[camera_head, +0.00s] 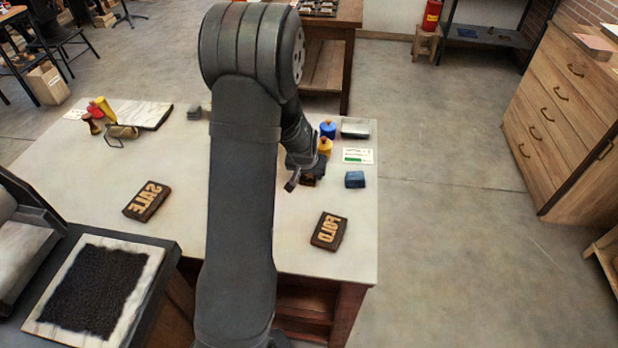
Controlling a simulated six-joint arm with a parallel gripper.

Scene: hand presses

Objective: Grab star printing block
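My gripper (301,179) is low over the right half of the table, pointing down. A small dark brown thing (313,180) shows just beside and below its fingers, mostly covered by them. It may be a printing block, but no star face can be made out. I cannot tell whether the fingers touch it or how far apart they are. Two dark blocks with pale raised, mirrored letters lie flat: the SALE block (147,201) at the left and another lettered block (328,231) at the front right. My arm hides the middle of the table.
Close right of my gripper are a blue block (355,179), a yellow bottle (325,146), a blue bottle (328,129), a printed card (357,156) and a metal tray (355,128). A brayer (121,133) lies back left. An inked press bed (97,289) is front left.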

